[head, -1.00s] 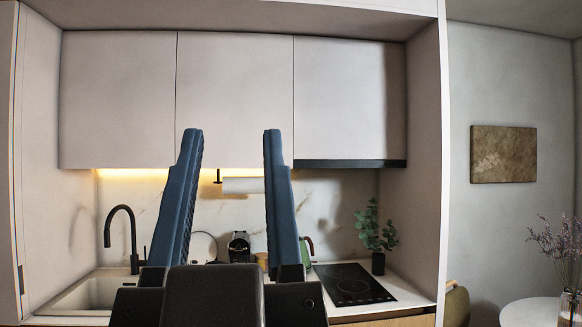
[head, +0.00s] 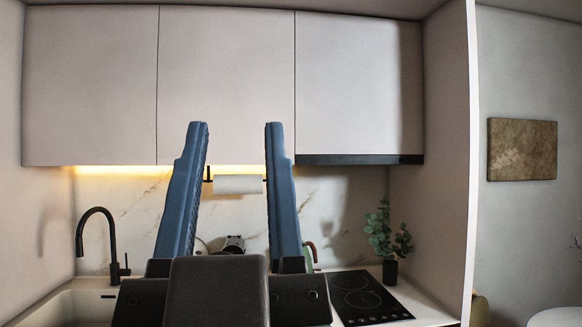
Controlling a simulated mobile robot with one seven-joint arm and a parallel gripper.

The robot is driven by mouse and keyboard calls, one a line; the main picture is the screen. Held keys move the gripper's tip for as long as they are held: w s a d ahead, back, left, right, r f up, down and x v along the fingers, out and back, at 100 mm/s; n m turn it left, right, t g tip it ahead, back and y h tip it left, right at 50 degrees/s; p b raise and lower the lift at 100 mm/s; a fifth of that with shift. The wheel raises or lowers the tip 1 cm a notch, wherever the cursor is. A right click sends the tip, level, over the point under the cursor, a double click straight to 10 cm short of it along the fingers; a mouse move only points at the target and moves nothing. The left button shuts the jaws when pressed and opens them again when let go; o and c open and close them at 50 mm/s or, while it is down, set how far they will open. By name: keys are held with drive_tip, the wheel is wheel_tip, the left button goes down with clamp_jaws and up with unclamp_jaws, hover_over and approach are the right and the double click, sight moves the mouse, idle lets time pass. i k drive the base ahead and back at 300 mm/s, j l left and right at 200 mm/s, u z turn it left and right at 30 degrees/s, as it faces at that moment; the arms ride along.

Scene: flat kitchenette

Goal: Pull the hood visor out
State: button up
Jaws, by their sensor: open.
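The hood visor (head: 360,159) is a thin dark strip along the bottom edge of the right upper cabinet, above the cooktop. It looks flush with the cabinet front. My gripper (head: 236,126) is open and empty, with its two blue fingers pointing up in the middle of the view. The visor lies to the right of the right fingertip and a little lower in the picture. The gripper appears well in front of the cabinets and apart from the visor.
Upper cabinets (head: 225,80) span the back. Below are a black faucet (head: 110,240), a sink (head: 75,306), a paper towel roll (head: 238,184), a potted plant (head: 389,240) and a black cooktop (head: 362,296). A side wall panel (head: 440,160) closes the niche at right.

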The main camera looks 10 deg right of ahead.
sight(299, 159)
drive_tip(key=i, duration=1.7)
drive_tip(key=i+z, duration=0.15)
drive_tip(key=i, duration=1.55)
